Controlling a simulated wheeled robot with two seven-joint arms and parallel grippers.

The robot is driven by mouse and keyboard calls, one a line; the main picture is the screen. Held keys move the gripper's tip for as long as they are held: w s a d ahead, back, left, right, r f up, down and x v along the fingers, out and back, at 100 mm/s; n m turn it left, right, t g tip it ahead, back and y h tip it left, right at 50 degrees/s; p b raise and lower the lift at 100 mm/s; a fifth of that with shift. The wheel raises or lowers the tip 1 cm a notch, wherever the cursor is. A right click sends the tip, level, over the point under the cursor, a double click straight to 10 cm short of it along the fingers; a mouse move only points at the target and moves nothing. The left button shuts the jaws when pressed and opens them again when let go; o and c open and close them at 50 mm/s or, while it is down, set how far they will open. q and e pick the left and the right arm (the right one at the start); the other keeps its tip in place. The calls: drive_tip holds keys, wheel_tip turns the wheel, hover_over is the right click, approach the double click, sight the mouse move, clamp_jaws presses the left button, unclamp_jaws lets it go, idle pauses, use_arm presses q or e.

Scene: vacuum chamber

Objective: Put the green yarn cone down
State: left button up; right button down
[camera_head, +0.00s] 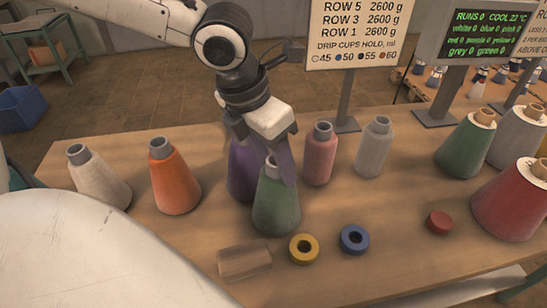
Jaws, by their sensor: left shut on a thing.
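The green yarn cone (275,211) stands upright at the middle of the wooden table. Its grey top is between the fingers of my left gripper (271,165), which reaches down from above and is shut on it. The cone's base looks to be at or very near the table top; I cannot tell if it touches. A purple cone (241,168) is right behind it, partly hidden by the gripper. My right gripper is not in view.
Orange (174,183), white (101,180), pink (319,158) and grey (374,151) cones stand around it. A red puck (438,221) and larger cones are at right. The table's (385,196) centre right is clear.

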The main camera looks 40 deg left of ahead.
use_arm(q)
drive_tip(key=o, duration=1.4)
drive_tip(key=shift+p+v, duration=1.65)
drive_tip(key=shift+v, duration=4.45)
